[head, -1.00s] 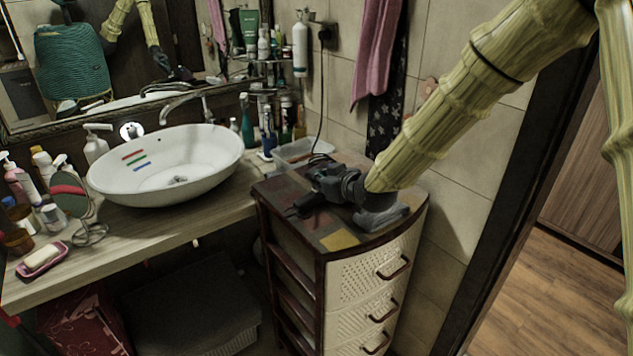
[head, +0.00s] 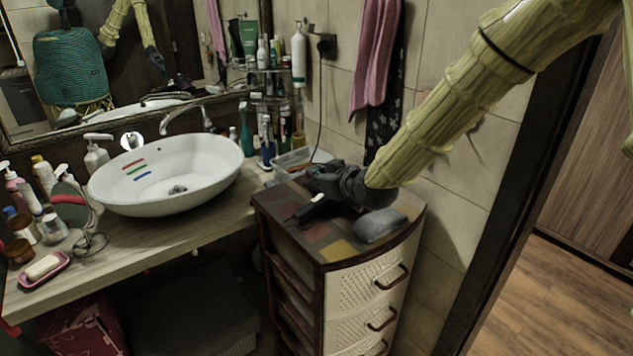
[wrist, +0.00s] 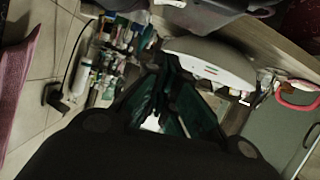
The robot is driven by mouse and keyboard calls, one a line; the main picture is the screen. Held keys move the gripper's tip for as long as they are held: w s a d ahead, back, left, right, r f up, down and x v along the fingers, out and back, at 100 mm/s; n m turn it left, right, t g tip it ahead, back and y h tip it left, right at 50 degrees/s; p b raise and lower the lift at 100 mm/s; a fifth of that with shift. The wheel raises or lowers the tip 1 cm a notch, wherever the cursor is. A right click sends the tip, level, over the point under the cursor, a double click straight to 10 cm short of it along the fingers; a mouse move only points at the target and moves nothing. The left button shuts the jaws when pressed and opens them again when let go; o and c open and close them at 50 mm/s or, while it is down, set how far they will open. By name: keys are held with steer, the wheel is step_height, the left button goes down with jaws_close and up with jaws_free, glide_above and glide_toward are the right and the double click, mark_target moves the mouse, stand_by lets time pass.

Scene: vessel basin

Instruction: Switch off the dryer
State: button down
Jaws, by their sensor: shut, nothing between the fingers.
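The dryer (head: 312,210) lies on the patchwork top of the drawer cabinet. Its dark handle points to the lower left, with a small white spot that looks like the switch (head: 318,198). A grey rounded part (head: 380,226), apparently its body, lies to the right, below my wrist. My gripper (head: 322,178) is shut and empty, just behind and above the handle. I cannot tell if it touches the dryer. The wrist view shows the closed dark fingers (wrist: 168,88); a greyish shape at its top edge is too cropped to identify.
The drawer cabinet (head: 363,260) stands beside the counter with its white basin (head: 220,180). A clear plastic tray (head: 295,160) and bottles stand behind my gripper. A black cord hangs from the wall socket (head: 324,44). Pink towels (head: 374,55) hang behind my arm.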

steer(key=b+v, duration=0.1)
steer(key=v, duration=0.7)
steer(key=shift+s+b, duration=0.3)
